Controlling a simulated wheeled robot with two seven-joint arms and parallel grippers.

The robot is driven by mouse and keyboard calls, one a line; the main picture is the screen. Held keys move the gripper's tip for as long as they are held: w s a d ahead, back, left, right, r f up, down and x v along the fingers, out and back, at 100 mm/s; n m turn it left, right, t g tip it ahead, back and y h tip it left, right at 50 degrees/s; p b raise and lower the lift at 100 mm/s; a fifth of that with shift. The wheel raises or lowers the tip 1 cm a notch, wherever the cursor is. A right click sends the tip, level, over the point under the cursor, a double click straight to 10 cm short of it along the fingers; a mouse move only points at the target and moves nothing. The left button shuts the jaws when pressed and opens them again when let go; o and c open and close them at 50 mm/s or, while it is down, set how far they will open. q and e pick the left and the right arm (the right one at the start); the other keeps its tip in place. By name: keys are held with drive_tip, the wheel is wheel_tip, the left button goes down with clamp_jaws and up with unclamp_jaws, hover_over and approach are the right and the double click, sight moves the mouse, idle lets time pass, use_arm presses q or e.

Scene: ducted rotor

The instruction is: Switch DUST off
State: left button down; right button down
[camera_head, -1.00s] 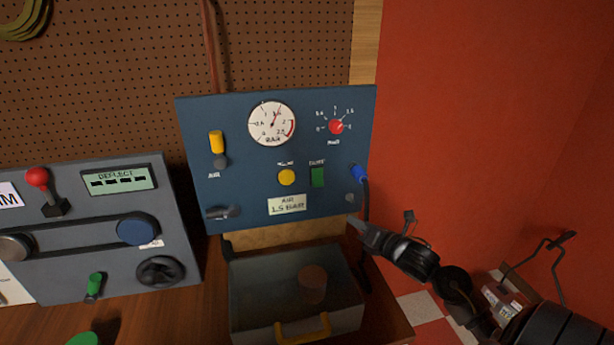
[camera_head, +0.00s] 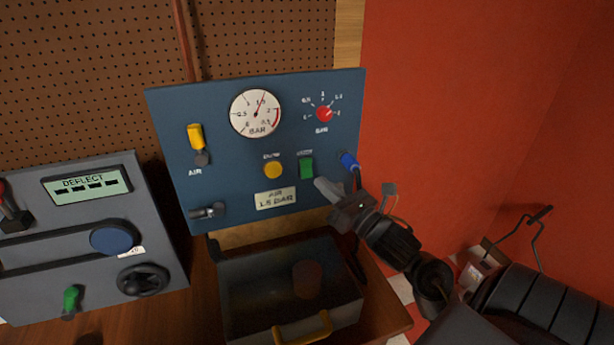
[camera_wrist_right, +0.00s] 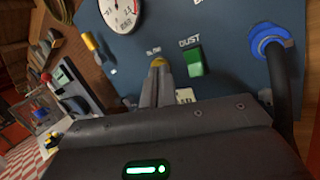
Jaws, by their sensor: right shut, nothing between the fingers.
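The DUST switch is a green rocker on the blue panel; it shows in the head view (camera_head: 306,168) and, with its DUST label readable, in the wrist view (camera_wrist_right: 195,62). It looks lit or bright green; its tilt is hard to tell. My right gripper (camera_head: 320,185) is shut and empty, its tips just below and right of the switch in the head view. In the wrist view the shut fingertips (camera_wrist_right: 159,66) point at the panel left of the switch, overlapping the yellow button (camera_wrist_right: 158,61). Contact cannot be seen. My left gripper is out of view.
The yellow button (camera_head: 273,169) sits left of the switch. A blue hose fitting (camera_head: 349,161) is to its right. A gauge (camera_head: 256,113), red knob (camera_head: 325,114) and yellow AIR lever (camera_head: 196,137) are above. An open-topped bin (camera_head: 240,314) stands below.

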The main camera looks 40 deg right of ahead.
sight(303, 172)
drive_tip(key=w+d+f+b, duration=0.2)
drive_tip(key=w+f+b, duration=0.1)
drive_tip(key=w, duration=0.3)
drive_tip(key=shift+w+d+f, duration=0.15)
drive_tip(key=shift+w+d, duration=0.05)
drive_tip(key=shift+w, duration=0.15)
idle(1.9)
drive_tip(key=shift+w+d+f+b, duration=0.2)
drive_tip(key=shift+w+b, duration=0.15)
drive_tip(key=shift+b, duration=0.35)
drive_tip(key=shift+w+d+f+b, duration=0.1)
drive_tip(key=shift+w+f+b, duration=0.05)
drive_tip(key=shift+w+b, duration=0.25)
idle(0.4)
drive_tip(key=shift+s, duration=0.1)
drive_tip(key=shift+s+a+r, duration=0.3)
drive_tip(key=shift+s+r, duration=0.1)
drive_tip(key=shift+s, duration=0.3)
